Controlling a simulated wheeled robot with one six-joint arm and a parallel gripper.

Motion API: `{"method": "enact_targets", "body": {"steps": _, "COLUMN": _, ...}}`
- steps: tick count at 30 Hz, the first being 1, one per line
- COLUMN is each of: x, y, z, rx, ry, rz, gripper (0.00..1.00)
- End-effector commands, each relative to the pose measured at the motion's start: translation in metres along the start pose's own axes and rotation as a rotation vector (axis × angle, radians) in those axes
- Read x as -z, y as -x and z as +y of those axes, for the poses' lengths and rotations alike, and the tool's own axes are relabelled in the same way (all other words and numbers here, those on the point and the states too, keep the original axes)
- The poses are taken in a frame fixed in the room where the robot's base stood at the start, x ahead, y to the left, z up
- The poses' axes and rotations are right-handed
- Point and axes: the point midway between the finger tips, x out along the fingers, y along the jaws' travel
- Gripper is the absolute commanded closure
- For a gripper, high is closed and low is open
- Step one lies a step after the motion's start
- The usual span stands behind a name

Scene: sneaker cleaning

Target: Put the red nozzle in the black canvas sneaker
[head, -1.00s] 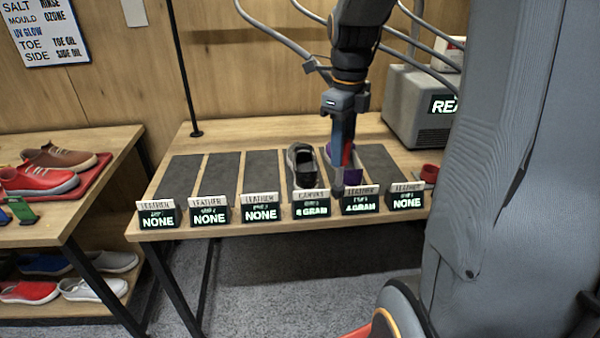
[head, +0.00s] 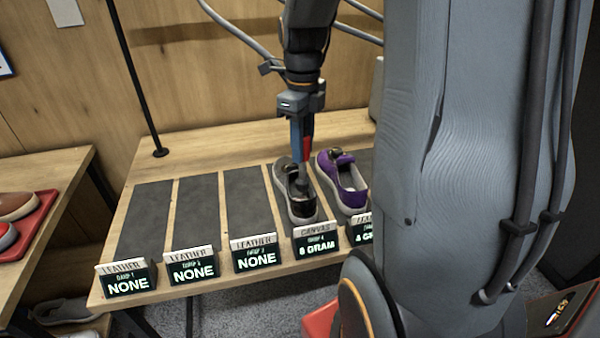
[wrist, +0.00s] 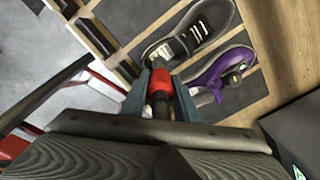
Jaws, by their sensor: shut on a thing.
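The black canvas sneaker (head: 301,209) stands on the bay marked CANVAS, 6 GRAM, heel toward the front; it also shows in the wrist view (wrist: 201,30). My gripper (head: 302,182) points down over its opening. In the wrist view my gripper (wrist: 160,85) is shut on the red nozzle (wrist: 158,88), with a finger on each side. The nozzle's far end lies over the sneaker's heel opening; I cannot tell how deep it reaches. In the head view the fingers hide most of the nozzle.
A purple sneaker (head: 352,195) stands close on the right, with a dark piece (head: 337,154) in or over it. Empty dark bays (head: 199,215) lie to the left, with sign blocks (head: 194,266) along the front edge. A black post (head: 135,80) rises at back left.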

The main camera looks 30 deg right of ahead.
Motion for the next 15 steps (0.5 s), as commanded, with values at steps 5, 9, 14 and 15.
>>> {"method": "enact_targets", "body": {"steps": 5, "x": 0.000, "y": -0.019, "z": 0.000, "rx": -0.001, "ry": 0.000, "rz": 0.001, "gripper": 1.00}}
{"method": "enact_targets", "body": {"steps": 9, "x": 0.001, "y": -0.034, "z": 0.000, "rx": -0.002, "ry": -0.001, "rz": 0.002, "gripper": 1.00}}
{"method": "enact_targets", "body": {"steps": 14, "x": 0.001, "y": -0.055, "z": 0.000, "rx": -0.001, "ry": -0.001, "rz": 0.001, "gripper": 1.00}}
{"method": "enact_targets", "body": {"steps": 15, "x": 0.001, "y": -0.058, "z": 0.000, "rx": -0.001, "ry": -0.001, "rz": 0.001, "gripper": 1.00}}
